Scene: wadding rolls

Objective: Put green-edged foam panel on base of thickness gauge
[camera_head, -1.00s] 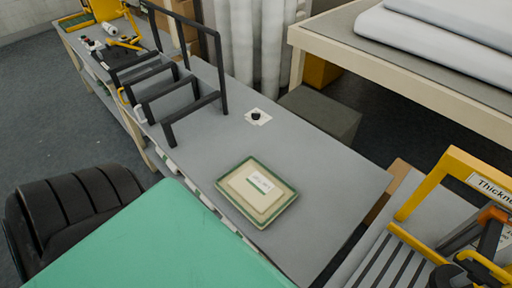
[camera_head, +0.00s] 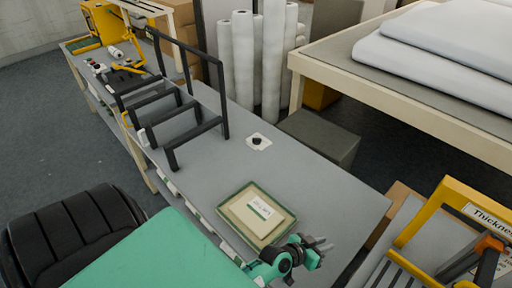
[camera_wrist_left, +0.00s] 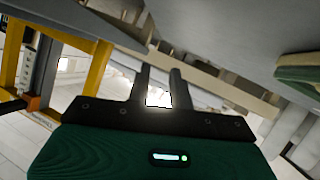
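The green-edged foam panel (camera_head: 236,220) lies flat on the grey bench, with a smaller cream, labelled piece (camera_head: 258,214) at its middle. A green-edged corner also shows at the right of the left wrist view (camera_wrist_left: 300,72). The yellow thickness gauge (camera_head: 425,215) stands at the right of the head view, partly cut off; its slatted base (camera_head: 392,272) shows only in part. My left gripper (camera_head: 326,247) is just right of the panel's near corner, apart from it. Its two fingers (camera_wrist_left: 160,88) are spread and empty. My right gripper is not in view.
Black racks (camera_head: 180,115) stand on the far part of the bench (camera_head: 340,190). A small white square with a black knob (camera_head: 258,142) lies behind the panel. White rolls (camera_head: 272,60) stand beyond. Bench right of the panel is clear.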

